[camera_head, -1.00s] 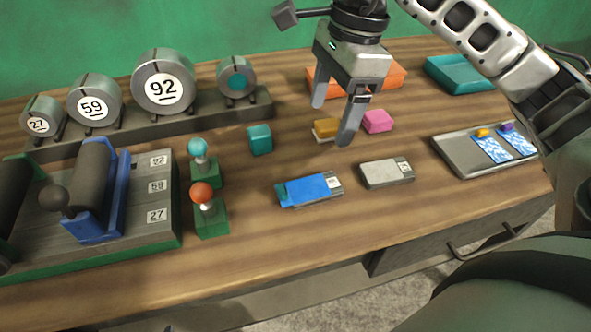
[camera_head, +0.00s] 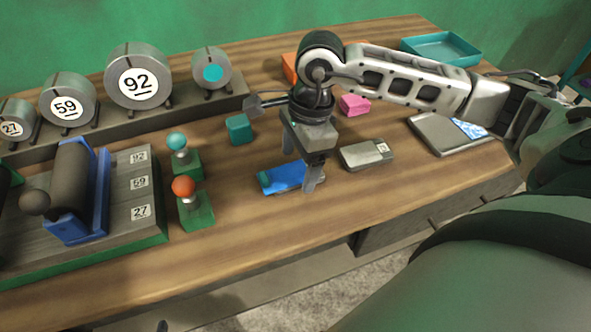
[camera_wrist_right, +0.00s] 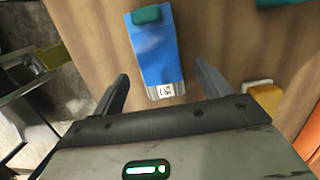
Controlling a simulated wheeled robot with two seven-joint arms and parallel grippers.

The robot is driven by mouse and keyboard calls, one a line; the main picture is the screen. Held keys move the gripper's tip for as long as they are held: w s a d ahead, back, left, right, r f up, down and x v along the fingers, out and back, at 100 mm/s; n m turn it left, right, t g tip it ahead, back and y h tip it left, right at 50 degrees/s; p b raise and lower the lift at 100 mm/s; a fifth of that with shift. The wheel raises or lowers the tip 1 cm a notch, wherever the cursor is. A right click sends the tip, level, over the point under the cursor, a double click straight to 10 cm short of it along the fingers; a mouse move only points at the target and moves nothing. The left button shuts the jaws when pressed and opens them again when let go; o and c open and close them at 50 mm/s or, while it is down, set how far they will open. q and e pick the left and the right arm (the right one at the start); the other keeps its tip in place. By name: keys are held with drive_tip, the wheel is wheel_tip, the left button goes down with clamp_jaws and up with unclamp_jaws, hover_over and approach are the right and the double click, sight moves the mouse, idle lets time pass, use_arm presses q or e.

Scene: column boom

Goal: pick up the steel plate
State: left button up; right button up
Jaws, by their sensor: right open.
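A flat grey plate with a blue sheet over most of its top (camera_head: 283,178) lies on the bench, partly hidden by my right gripper. In the wrist view this plate (camera_wrist_right: 155,52) has a teal piece on its far end and a white label at its bare grey near end. A second flat grey plate (camera_head: 360,155), bare and labelled, lies to its right. I cannot tell from looks alone which is the steel one. My right gripper (camera_head: 300,170) is open and empty above the blue-covered plate, whose labelled end shows between the fingers in the wrist view (camera_wrist_right: 162,70). My left gripper is out of view.
A teal cube (camera_head: 238,130) and two green-based knobs, one teal-topped (camera_head: 177,143) and one orange-topped (camera_head: 184,188), stand left of the gripper. A pink block (camera_head: 355,104) lies behind. A grey tray (camera_head: 432,128) is at right. The bench front is clear.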

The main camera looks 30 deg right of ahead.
drive_tip(key=shift+a+f, duration=0.15)
drive_tip(key=shift+f, duration=0.75)
drive_tip(key=shift+w+r, duration=0.1)
drive_tip(key=c, duration=1.5)
drive_tip(key=shift+c, duration=0.2)
